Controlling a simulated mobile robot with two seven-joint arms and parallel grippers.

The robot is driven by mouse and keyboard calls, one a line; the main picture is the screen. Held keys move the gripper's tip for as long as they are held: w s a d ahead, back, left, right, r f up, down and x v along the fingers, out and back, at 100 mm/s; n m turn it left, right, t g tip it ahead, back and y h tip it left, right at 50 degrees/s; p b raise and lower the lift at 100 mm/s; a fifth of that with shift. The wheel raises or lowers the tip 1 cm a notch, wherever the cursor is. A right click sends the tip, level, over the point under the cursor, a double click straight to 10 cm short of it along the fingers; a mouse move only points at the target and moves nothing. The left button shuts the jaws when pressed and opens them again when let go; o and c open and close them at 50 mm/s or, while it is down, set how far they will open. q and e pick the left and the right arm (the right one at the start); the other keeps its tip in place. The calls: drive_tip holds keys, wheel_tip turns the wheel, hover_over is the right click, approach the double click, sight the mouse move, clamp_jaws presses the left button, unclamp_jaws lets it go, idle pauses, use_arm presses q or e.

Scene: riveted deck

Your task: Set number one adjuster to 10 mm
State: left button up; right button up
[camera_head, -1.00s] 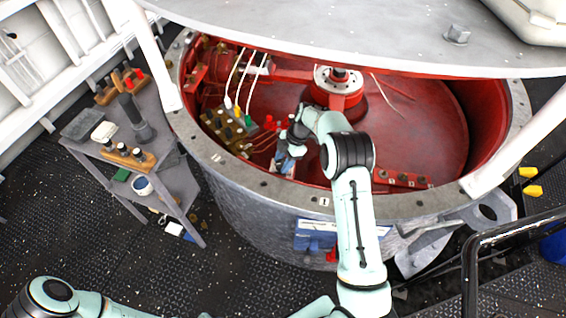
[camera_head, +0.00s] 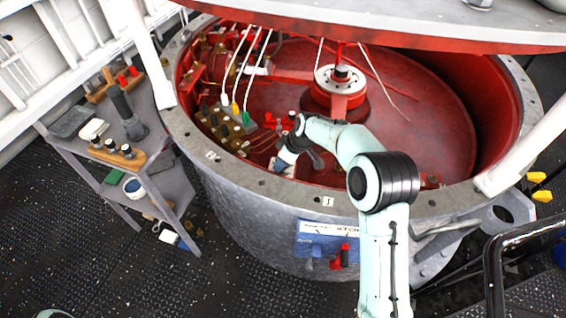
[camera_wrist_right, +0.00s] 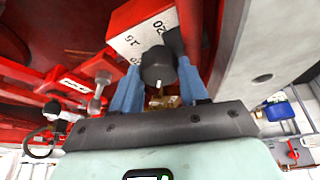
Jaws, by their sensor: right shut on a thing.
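In the right wrist view the two blue fingers of my right gripper (camera_wrist_right: 158,84) stand on either side of a black round knob (camera_wrist_right: 157,62) and are shut on it. Beside the knob is a white scale face (camera_wrist_right: 143,38) on a red block, with 20 and 15 readable and a lower number partly hidden by the knob. The exact setting cannot be read. In the head view my right gripper (camera_head: 284,164) reaches inside the red tank, close to the near rim and the plate marked 1 (camera_head: 328,201). My left gripper is out of view.
The grey tank rim (camera_head: 262,184) runs close under my right forearm. A pale lid (camera_head: 380,25) hangs above. Cables (camera_head: 236,68) drop to a connector block (camera_head: 225,130) left of the gripper. A side table (camera_head: 165,180) with tools stands at the left.

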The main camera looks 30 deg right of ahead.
drive_tip(key=shift+r+m+h, duration=0.15)
drive_tip(key=shift+m+h, duration=0.25)
drive_tip(key=shift+m, duration=0.5)
drive_tip(key=m+h, duration=0.1)
drive_tip(key=m, duration=0.1)
drive_tip(key=shift+a+m+t+p, duration=0.1)
drive_tip(key=shift+m+t+p, duration=0.2)
drive_tip(key=shift+m+p, duration=0.1)
drive_tip(key=m, duration=0.2)
drive_tip(key=m+h+p, duration=0.1)
drive_tip(key=m, duration=0.1)
drive_tip(key=shift+a+h, duration=0.1)
drive_tip(key=shift+h, duration=0.2)
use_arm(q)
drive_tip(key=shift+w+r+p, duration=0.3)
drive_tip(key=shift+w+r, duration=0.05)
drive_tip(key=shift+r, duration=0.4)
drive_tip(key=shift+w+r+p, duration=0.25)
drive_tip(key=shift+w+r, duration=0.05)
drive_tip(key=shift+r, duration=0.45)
use_arm(e)
drive_tip(key=shift+m+h, duration=0.4)
drive_tip(key=shift+m, duration=0.9)
drive_tip(key=o, duration=1.1)
drive_tip(key=shift+c, duration=0.2)
